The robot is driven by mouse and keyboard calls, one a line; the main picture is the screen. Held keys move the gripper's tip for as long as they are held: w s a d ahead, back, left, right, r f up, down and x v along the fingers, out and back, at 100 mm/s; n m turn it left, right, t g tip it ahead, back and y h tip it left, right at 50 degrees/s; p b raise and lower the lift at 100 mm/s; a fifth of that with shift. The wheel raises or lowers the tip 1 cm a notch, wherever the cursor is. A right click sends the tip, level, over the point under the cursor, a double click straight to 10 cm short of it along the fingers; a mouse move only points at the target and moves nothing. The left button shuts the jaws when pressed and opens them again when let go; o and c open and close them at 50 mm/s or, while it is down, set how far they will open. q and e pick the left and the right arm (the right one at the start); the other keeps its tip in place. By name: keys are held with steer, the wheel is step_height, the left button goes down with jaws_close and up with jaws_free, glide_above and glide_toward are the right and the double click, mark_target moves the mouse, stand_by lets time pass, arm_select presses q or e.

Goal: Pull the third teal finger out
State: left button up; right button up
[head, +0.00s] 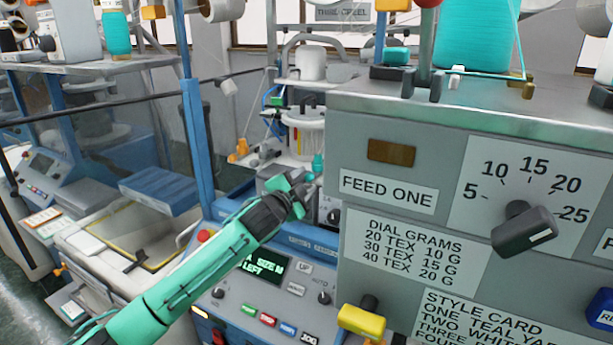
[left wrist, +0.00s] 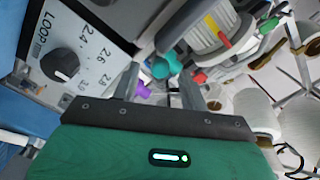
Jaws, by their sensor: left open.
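A small teal piece (head: 318,164) shows just beyond my left gripper (head: 306,183) in the head view. In the left wrist view a rounded teal piece (left wrist: 167,66) lies ahead, between the open fingers of my left gripper (left wrist: 160,90), with no visible contact. I cannot tell whether this is the third teal finger; no row of teal fingers can be made out. A purple piece (left wrist: 142,90) sits close by, near the left finger in the wrist view. The jaws look empty. My right gripper is not in view.
A grey cabinet with a FEED ONE label (head: 388,191) and a dial (head: 523,228) stands close on the right. A control panel (head: 268,290) lies below my left arm. A blue post (head: 197,140) rises behind it. White cones (left wrist: 300,130) stand right in the wrist view.

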arm_select(q)
steer(key=shift+x, duration=0.85)
